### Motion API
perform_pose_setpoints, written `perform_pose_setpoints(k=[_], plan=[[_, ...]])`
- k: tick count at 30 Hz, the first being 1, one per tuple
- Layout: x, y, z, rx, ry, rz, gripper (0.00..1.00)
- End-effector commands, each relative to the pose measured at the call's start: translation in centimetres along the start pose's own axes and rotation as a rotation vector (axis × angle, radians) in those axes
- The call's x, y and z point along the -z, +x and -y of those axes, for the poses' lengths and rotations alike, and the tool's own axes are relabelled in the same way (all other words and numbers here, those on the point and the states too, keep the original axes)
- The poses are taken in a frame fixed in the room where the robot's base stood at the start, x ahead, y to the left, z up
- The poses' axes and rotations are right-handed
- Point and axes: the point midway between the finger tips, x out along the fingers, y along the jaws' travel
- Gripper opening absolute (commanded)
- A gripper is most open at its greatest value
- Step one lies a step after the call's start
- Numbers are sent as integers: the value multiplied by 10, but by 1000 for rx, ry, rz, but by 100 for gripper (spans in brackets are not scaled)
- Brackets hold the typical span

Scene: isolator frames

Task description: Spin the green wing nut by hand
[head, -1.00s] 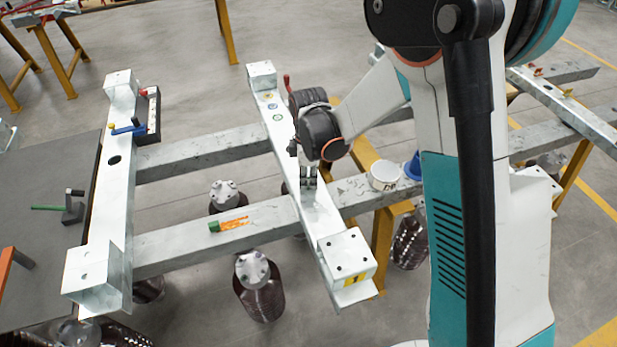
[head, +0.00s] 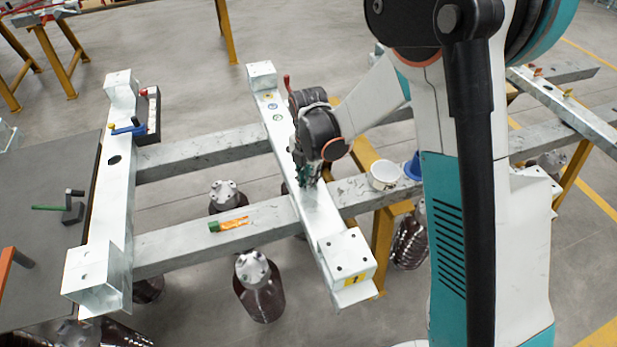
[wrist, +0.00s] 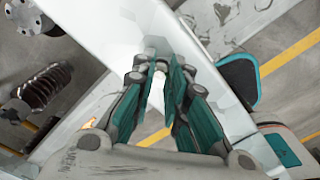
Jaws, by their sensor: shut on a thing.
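My gripper (head: 307,181) is low over the pale crossbeam (head: 323,214), its fingers pointing down at the beam's top. In the wrist view my gripper (wrist: 160,68) has its teal-padded fingers drawn close together, with a narrow gap between them. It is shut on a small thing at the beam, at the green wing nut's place. I cannot make out the nut itself; the fingers hide it, and their teal colour blends with green. Round yellow, blue and green marks (head: 273,107) lie on the beam behind the gripper.
A red-handled item (head: 287,82) stands beside the beam's far end. A white tub (head: 384,175) and a blue cup (head: 413,167) stand right of the gripper. A green-capped orange tube (head: 229,225) lies on the near grey rail.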

Motion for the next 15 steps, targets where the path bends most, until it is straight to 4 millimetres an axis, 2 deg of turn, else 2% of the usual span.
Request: perform_pose_setpoints(k=[15], plan=[[1, 1, 1, 1, -479, -2, 0]])
